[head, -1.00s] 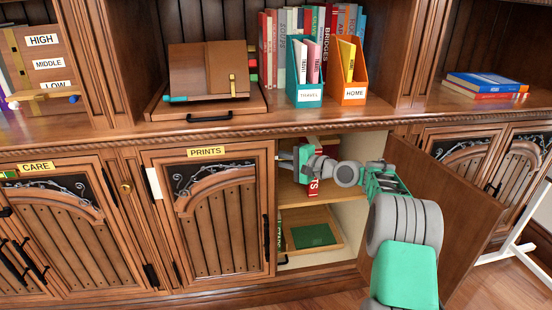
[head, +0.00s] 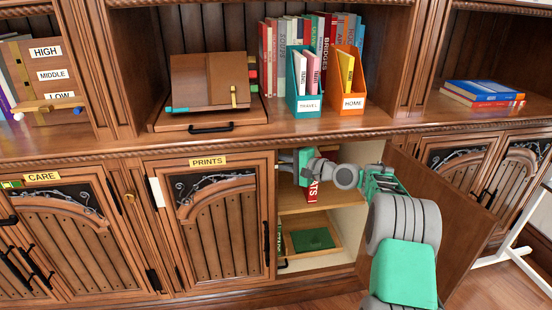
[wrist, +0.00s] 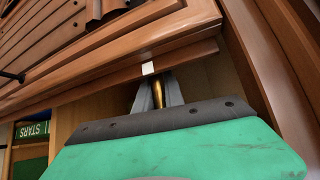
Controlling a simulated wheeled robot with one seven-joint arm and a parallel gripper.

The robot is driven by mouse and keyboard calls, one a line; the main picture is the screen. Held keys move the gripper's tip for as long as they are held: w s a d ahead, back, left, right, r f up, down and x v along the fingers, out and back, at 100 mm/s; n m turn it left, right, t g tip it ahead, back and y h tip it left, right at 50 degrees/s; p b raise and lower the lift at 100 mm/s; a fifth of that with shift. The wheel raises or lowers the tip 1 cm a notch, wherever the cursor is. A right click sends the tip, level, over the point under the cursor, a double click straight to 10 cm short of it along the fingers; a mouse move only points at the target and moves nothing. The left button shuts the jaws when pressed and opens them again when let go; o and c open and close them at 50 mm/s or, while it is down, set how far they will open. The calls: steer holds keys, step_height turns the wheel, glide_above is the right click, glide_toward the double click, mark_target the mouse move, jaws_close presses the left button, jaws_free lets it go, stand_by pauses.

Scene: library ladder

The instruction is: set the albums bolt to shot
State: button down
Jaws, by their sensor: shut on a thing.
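In the wrist view my gripper (wrist: 157,92) is shut on a slim brass piece, which I take to be the albums bolt (wrist: 158,93). The grey fingers lie on either side of it, just under a wooden edge. A small white patch (wrist: 148,68) shows on that edge above the fingertips. In the head view my gripper (head: 285,161) reaches left inside the open cabinet, behind the edge of the door labelled PRINTS (head: 222,215). The bolt is hidden there, and its setting cannot be read.
The open cabinet door (head: 435,205) stands to the right of my arm. A red book (head: 311,191) on the inner shelf is close below my gripper. A green book (head: 311,238) lies lower down. The counter above holds file boxes (head: 305,104) and a book stand (head: 209,80).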

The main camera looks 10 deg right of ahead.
steer(key=shift+r, duration=0.3)
steer(key=c, duration=1.7)
jaws_free()
steer(key=shift+r, duration=0.1)
steer(key=shift+c, duration=0.2)
steer(key=o, duration=0.3)
steer(key=f+p+v, duration=0.1)
steer(key=p+v, duration=0.1)
steer(key=v, duration=0.5)
steer(key=shift+s+d+r, duration=0.3)
steer(key=shift+r, duration=0.1)
